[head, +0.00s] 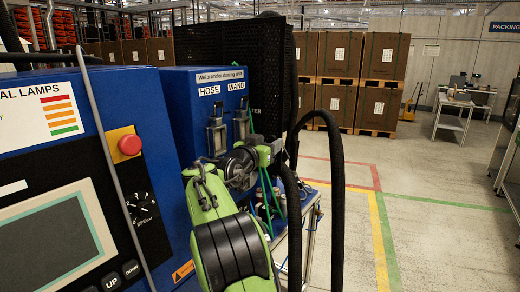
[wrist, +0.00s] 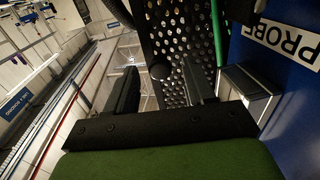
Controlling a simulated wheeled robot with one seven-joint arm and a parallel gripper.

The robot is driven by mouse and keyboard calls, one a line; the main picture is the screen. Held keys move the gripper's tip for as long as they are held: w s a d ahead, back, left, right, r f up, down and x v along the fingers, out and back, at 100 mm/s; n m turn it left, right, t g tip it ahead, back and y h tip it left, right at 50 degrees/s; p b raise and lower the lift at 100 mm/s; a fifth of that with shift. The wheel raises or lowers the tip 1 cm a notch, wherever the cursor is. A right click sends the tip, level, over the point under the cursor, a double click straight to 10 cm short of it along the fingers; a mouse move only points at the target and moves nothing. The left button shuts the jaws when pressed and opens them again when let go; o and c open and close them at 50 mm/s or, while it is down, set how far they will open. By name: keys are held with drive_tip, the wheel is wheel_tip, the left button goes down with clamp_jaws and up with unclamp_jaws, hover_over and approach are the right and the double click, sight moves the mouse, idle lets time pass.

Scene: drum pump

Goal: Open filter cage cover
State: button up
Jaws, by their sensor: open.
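The filter cage cover is a black perforated panel (head: 240,65) behind the blue dosing unit in the head view. Its holes show close up in the wrist view (wrist: 178,28). A round black knob (wrist: 160,72) appears in front of the mesh, between my fingers in the picture. I cannot tell whether it lies within their reach. My gripper (wrist: 160,88) is open, with one dark finger on each side and nothing held. In the head view my green arm reaches toward the unit and largely hides the gripper.
The blue unit (head: 205,80) carries HOSE and WAND labels and metal holders. A PROBE label (wrist: 296,45), a silver holder (wrist: 255,95) and a green hose (wrist: 217,30) are close on the right in the wrist view. Black hoses (head: 337,170) arch beside my arm. Floor to the right is clear.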

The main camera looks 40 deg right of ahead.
drive_tip(key=b+v, duration=0.1)
drive_tip(key=v, duration=1.4)
drive_tip(key=s+a+f+n+y+p, duration=0.4)
drive_tip(key=s+a+n+y, duration=0.3)
drive_tip(key=s+a, duration=0.4)
drive_tip(key=s+a+f+n+y+p, duration=0.4)
drive_tip(key=s+a+f+n+y, duration=0.3)
drive_tip(key=s+a+y, duration=0.3)
drive_tip(key=s+a, duration=0.1)
drive_tip(key=s, duration=0.2)
drive_tip(key=shift+s+a+f+g, duration=0.2)
drive_tip(key=shift+s+a+g, duration=0.1)
drive_tip(key=shift+a, duration=0.05)
